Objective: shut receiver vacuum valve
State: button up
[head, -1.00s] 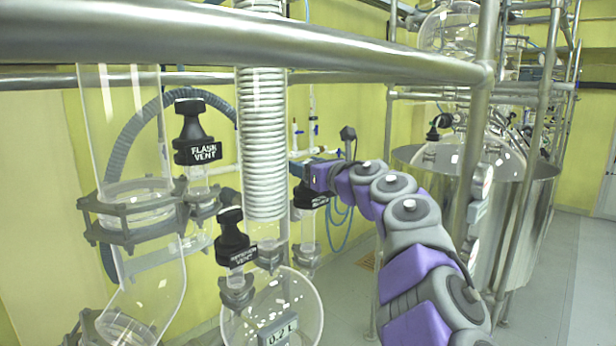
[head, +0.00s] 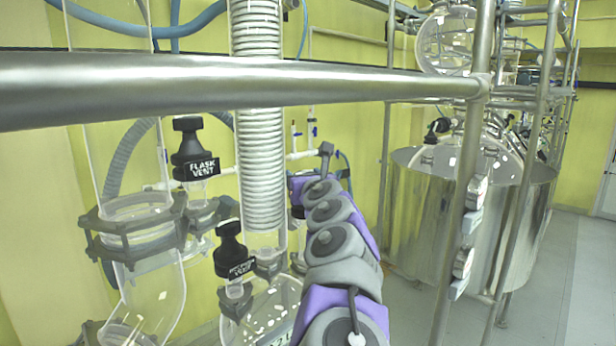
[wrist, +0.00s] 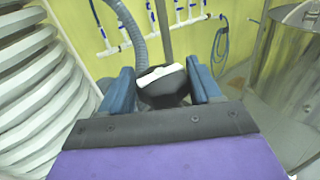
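In the wrist view, a black valve handle (wrist: 163,92) with a white-topped patch lies between the two blue fingers of my gripper (wrist: 162,88). The fingers stand apart, one on each side of it. I cannot tell whether they press on it. In the head view, my gripper (head: 298,190) is just right of the coiled glass column, mostly behind my arm. The handle there is almost wholly hidden, and its label cannot be read in either view now.
A black flask vent valve (head: 190,150) and another black vent valve (head: 232,252) stand to the left. The coiled column (head: 260,170) is close beside my gripper. A steel rail (head: 240,88) crosses in front. A steel vessel (head: 420,225) and frame posts stand right.

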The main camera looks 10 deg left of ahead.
jog(key=shift+o, duration=0.9)
jog(key=shift+s+a+r, duration=0.1)
jog(key=shift+s+a, duration=0.1)
jog(key=shift+a, duration=0.05)
jog(key=shift+w+d+f+n+y+b, duration=0.1)
jog(key=shift+f+n+y+b, duration=0.25)
jog(key=shift+b, duration=0.5)
jog(key=shift+r+n+g+y+b, duration=0.1)
jog(key=shift+n+g+y+b, duration=0.35)
jog(key=shift+y, duration=0.3)
jog(key=n+g+y, duration=0.2)
jog(key=y, duration=0.1)
jog(key=shift+r, duration=0.2)
jog(key=shift+r+n+g+y+p, duration=0.15)
jog(key=shift+n+g+y+p, duration=0.6)
jog(key=shift+n+g+y, duration=0.5)
jog(key=shift+n+g+y+p, duration=0.3)
jog(key=shift+g+p, duration=0.3)
jog(key=shift+p, duration=0.25)
jog(key=n+g+p, duration=0.1)
jog(key=p, duration=0.1)
jog(key=shift+w+y+p, duration=0.1)
jog(key=shift+y+p, duration=0.2)
jog(key=shift+y, duration=0.05)
jog(key=shift+n+g+p, duration=0.35)
jog(key=shift+g+p, duration=0.15)
jog(key=shift+g, duration=0.1)
jog(key=shift+f, duration=0.2)
